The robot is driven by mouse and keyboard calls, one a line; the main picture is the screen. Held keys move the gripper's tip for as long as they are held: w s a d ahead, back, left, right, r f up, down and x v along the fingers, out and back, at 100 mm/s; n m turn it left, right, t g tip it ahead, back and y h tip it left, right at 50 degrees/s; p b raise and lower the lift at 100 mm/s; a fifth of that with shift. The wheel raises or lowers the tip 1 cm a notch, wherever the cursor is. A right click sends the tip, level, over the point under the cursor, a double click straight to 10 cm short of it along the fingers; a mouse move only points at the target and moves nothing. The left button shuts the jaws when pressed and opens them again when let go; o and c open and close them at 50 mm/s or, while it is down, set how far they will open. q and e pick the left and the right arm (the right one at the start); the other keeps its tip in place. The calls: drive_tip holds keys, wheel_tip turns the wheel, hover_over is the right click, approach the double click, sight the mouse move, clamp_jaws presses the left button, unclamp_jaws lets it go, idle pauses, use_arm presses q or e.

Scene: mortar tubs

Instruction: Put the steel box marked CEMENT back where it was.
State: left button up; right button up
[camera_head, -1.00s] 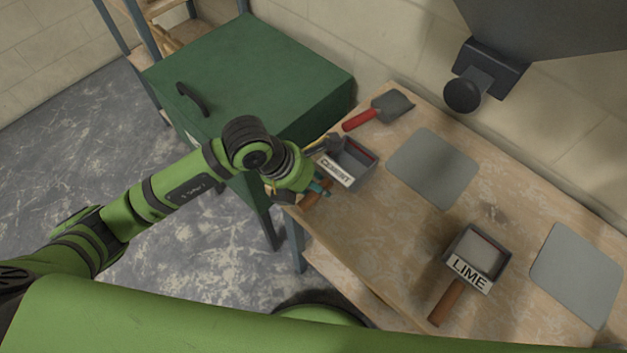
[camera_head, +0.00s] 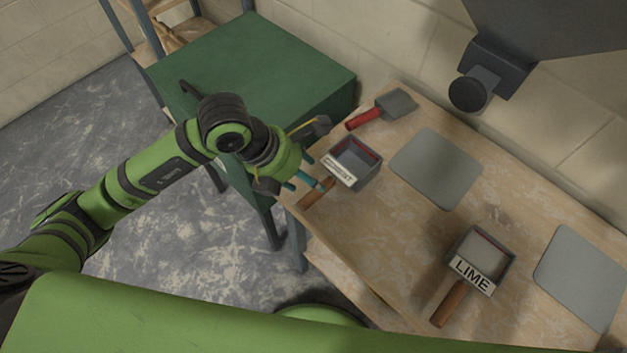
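The steel box marked CEMENT (camera_head: 367,172) stands on the wooden bench near its left end, left of a grey mat (camera_head: 437,167). It is open-topped and looks empty, with its label facing the front. Its brown wooden handle (camera_head: 318,194) points to the lower left, toward the bench edge. My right gripper is not in view.
A similar box marked LIME (camera_head: 472,272) stands between the first mat and a second grey mat (camera_head: 580,276). A red-handled trowel (camera_head: 382,108) lies behind the CEMENT box. A dark fixture (camera_head: 492,75) overhangs the bench's back. Both mats are bare.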

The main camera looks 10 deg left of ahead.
use_arm(q)
drive_tip(key=v, duration=0.6)
drive_tip(key=shift+r, duration=0.25)
drive_tip(key=shift+s+a, duration=0.1)
